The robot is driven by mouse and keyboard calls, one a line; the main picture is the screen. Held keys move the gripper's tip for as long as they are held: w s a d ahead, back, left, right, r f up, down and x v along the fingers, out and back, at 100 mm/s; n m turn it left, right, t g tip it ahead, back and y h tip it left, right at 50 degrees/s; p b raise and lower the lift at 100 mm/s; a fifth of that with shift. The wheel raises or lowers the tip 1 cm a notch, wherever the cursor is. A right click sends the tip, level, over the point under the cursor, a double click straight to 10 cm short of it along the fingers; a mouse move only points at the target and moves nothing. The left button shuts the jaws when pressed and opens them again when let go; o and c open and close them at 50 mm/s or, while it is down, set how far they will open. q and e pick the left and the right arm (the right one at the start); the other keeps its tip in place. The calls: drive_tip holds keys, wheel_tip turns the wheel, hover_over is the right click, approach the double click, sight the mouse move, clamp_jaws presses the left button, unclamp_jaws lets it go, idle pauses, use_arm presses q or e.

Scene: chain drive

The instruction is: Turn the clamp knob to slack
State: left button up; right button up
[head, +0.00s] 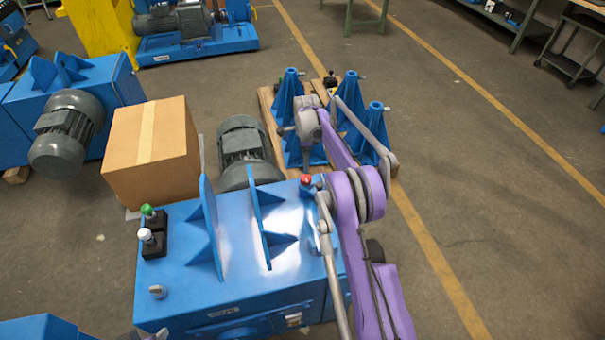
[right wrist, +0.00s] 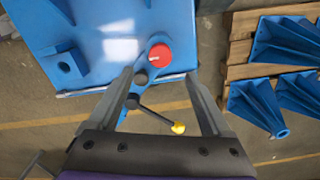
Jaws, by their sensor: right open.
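A round red knob (right wrist: 159,56) sits on a blue arm at the edge of the blue machine base (right wrist: 85,25) in the right wrist view. In the head view the red knob (head: 306,179) shows at the base's right rear corner, beside my purple right arm. My right gripper (right wrist: 159,74) is open and empty. Its fingertips lie to either side just short of the red knob. A dark round hub (right wrist: 140,77) and a thin dark lever with a yellow tip (right wrist: 178,128) show between the fingers. Contact cannot be told. My left gripper is not in view.
Blue brackets (head: 267,225) stand on the base. Green (head: 148,211) and white (head: 146,235) knobs stand at its left. A cardboard box (head: 150,150), a grey motor (head: 243,150) and a pallet of blue stands (head: 375,125) are behind.

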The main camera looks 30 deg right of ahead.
sight(305, 178)
wheel_tip(305, 178, down, 9)
drive_tip(key=shift+w+r, duration=0.1)
idle(0.3)
clamp_jaws()
